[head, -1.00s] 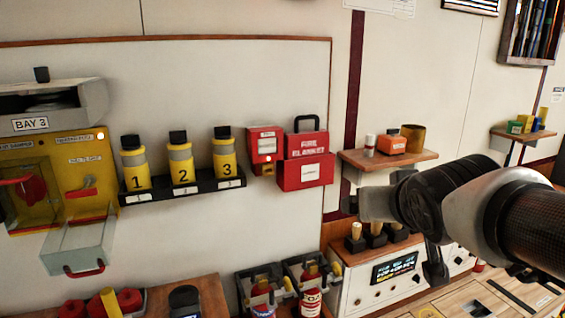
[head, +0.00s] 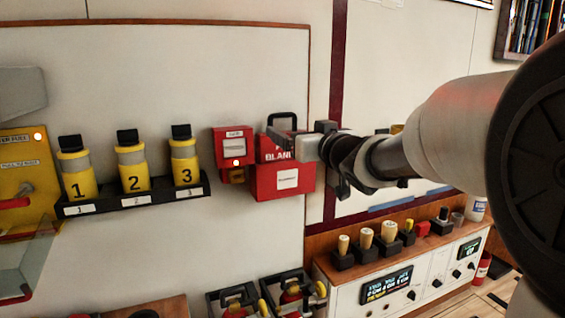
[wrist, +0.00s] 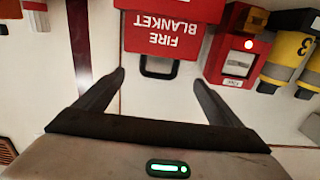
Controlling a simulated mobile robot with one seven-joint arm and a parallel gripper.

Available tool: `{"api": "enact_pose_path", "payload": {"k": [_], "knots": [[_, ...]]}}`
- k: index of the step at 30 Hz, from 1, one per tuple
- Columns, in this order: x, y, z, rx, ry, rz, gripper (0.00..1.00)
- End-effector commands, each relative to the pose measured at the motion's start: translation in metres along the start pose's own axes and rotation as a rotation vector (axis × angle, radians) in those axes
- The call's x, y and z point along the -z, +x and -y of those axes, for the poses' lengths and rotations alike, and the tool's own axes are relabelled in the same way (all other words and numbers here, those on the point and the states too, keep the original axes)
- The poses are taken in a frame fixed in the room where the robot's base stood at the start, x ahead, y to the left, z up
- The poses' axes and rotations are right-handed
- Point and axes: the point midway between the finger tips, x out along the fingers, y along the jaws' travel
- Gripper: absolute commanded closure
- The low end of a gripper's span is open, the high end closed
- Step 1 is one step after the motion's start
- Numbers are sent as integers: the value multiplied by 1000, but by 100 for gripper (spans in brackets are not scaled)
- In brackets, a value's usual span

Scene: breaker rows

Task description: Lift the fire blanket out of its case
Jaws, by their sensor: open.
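The red fire blanket (head: 271,148) sits in its red case (head: 283,183) on the wall panel, with a black loop handle (head: 283,120) standing up from its top. In the wrist view the blanket (wrist: 165,30) appears upside down, with the handle (wrist: 160,67) pointing towards my gripper (wrist: 160,82). My gripper is open, with one finger to each side of the handle in that view and nothing between them at the fingertips but the handle ahead. In the head view my gripper (head: 281,138) covers part of the blanket's front and its lettering.
A red call box (head: 233,147) is mounted just left of the case. Yellow numbered canisters (head: 134,168) stand in a black rack (head: 136,201) further left. A white control console (head: 420,276) with several knobs stands below right. The wall above the handle is clear.

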Motion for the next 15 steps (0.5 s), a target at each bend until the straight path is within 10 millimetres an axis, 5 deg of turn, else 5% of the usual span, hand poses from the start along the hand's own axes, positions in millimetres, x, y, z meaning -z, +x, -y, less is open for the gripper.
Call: {"api": "enact_pose_path", "payload": {"k": [15], "knots": [[2, 58, 0, 0, -1, 1, 11]]}}
